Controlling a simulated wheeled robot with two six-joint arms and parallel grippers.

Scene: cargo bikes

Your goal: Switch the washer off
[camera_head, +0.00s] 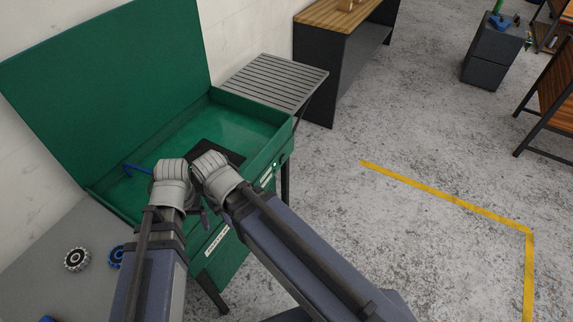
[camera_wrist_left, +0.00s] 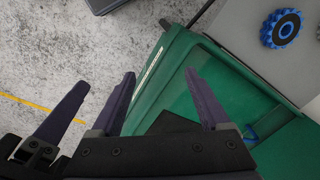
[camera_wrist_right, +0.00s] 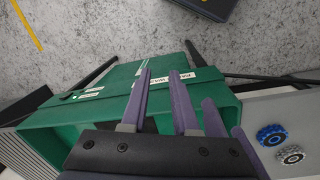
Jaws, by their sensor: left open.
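The green washer (camera_head: 124,205) stands with its lid (camera_head: 105,85) raised and its basin open. Its front carries small labels and a dark control with a tiny green light (camera_head: 274,166), near the far right end. In the right wrist view, that dark control (camera_wrist_right: 70,96) is left of my fingers. My left gripper (camera_wrist_left: 160,75) is open and empty over the washer's front edge. My right gripper (camera_wrist_right: 160,73) has its fingers apart, with nothing between them, near the white front label (camera_wrist_right: 200,75). In the head view my wrists are close together and mostly hide the grippers.
A blue hooked tool (camera_head: 137,168) lies at the basin. A slatted metal table (camera_head: 275,80) and a wood-topped bench (camera_head: 325,14) stand beyond.

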